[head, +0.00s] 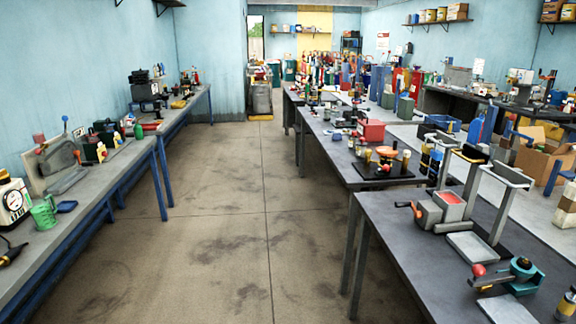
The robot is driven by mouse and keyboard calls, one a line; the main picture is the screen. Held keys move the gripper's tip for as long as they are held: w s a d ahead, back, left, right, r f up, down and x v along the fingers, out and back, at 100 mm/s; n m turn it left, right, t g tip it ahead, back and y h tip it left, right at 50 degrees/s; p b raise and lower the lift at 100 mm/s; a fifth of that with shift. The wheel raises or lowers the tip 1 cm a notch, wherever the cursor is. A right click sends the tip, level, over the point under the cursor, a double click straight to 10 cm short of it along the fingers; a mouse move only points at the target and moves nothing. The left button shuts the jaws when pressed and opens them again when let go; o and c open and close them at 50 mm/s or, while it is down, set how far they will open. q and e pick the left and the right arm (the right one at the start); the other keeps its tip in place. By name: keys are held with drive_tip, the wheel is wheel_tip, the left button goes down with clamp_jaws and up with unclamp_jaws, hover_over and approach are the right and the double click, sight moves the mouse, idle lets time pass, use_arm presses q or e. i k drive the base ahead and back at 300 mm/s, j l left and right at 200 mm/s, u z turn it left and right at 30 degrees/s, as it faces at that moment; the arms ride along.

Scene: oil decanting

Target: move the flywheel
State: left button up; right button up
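No thing here can be told for sure as the flywheel. An orange disc-like piece (387,151) tops a black-based device on the middle right bench, but it is too small to make out. A dark round part (523,265) sits on a teal device at the near right, beside a lever with a red ball. A grey hand machine (58,156) with blue and red knobs stands on the left bench; its round parts are unclear. Neither of my grippers is in view.
The concrete floor (235,210) between the benches is clear. The left bench (90,195) and near right bench (400,230) edge this aisle. A green jug (44,213) stands on the left bench. A cardboard box (540,160) is at the right. A grey cabinet (260,95) stands at the back.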

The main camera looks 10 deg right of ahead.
sight(392, 152)
drive_tip(key=i+j, duration=0.1)
drive_tip(key=i, duration=1.55)
drive_tip(key=i+l+z, duration=0.1)
drive_tip(key=i+z, duration=0.25)
drive_tip(key=i, duration=0.45)
drive_tip(key=i+j+z, duration=0.15)
drive_tip(key=i+z, duration=0.2)
drive_tip(key=i, duration=0.45)
